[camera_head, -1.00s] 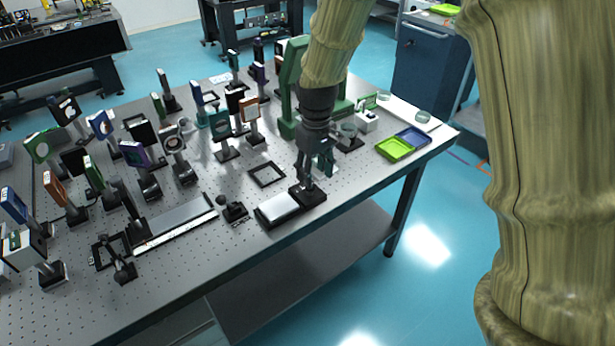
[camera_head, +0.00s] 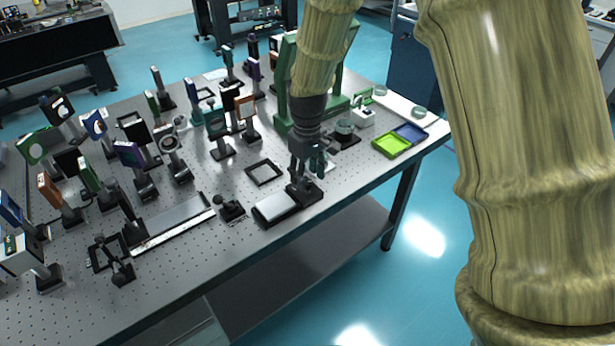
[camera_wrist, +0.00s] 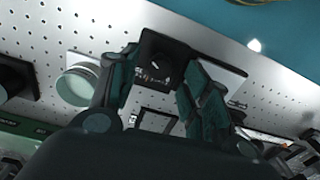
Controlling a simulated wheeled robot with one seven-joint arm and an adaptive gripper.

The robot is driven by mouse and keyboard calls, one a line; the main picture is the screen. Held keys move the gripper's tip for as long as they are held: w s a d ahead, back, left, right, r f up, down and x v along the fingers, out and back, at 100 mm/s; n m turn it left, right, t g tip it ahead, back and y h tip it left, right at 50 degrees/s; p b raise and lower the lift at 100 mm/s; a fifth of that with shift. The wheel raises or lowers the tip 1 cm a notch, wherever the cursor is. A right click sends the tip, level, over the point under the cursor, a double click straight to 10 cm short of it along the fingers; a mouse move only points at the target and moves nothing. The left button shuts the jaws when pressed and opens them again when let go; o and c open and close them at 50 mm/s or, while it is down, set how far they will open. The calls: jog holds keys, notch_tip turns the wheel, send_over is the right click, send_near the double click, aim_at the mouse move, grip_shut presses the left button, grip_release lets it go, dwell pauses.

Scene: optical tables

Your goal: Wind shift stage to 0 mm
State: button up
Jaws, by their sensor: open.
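The stage (camera_head: 278,206) is a low black unit with a pale plate on top, at the front edge of the perforated table. A black end block (camera_head: 311,194) sits at its right end. My gripper (camera_head: 303,182) points down just over this end block. In the wrist view my gripper (camera_wrist: 163,72) has its two green-black fingers apart, with the dark end block (camera_wrist: 158,48) showing between and beyond the tips. A small light part sits on that block. I cannot tell whether the fingers touch it. No scale reading is legible.
Several optic mounts on posts crowd the left and back of the table. A black square frame (camera_head: 265,172) lies behind the stage, and a small black mount (camera_head: 230,208) stands left of it. A green stand (camera_head: 343,88) is behind my arm. Green (camera_head: 391,145) and blue (camera_head: 410,133) trays lie right.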

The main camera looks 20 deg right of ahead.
jog(key=shift+f, duration=1.1)
jog(key=c, duration=1.1)
